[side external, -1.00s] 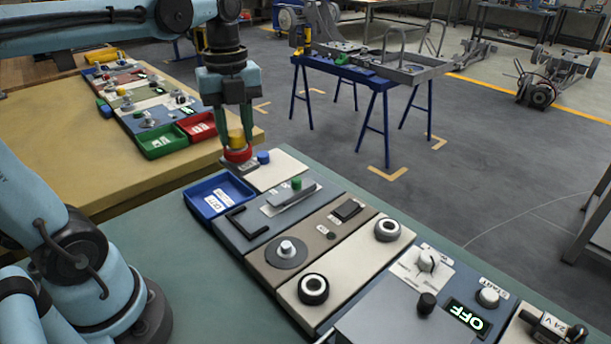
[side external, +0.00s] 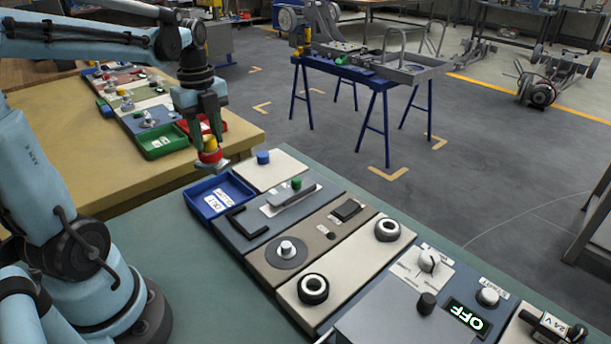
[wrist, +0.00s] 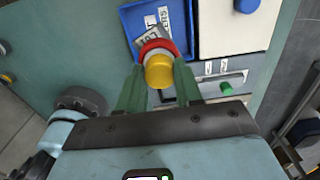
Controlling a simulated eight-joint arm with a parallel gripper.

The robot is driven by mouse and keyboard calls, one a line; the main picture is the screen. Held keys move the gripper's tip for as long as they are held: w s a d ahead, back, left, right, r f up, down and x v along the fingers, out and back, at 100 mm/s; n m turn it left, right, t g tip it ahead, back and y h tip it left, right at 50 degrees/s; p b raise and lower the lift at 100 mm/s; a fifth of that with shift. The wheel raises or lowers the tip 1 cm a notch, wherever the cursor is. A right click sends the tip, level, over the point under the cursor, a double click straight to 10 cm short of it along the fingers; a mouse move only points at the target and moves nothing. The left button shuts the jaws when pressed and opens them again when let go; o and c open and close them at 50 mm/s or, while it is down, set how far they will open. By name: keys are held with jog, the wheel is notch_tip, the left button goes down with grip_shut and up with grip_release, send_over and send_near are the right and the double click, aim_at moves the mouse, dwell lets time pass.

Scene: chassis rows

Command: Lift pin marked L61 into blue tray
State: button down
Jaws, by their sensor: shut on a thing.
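My gripper (side external: 209,146) is shut on a pin (side external: 208,144) with a yellow top and a red ring; a grey tag hangs at its lower end. Labels lie in the tray.
A blue knob (side external: 263,158) stands on a cream panel right behind the tray. A grey-blue panel with a black handle and a green knob (side external: 296,183) adjoins the tray. A green tray (side external: 162,143) and a red tray stand on the yellow bench behind.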

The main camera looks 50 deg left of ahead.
jog(key=shift+f, duration=4.65)
jog(key=c, duration=0.7)
grip_release()
notch_tip(320, 180, up, 12)
jog(key=shift+r, duration=0.1)
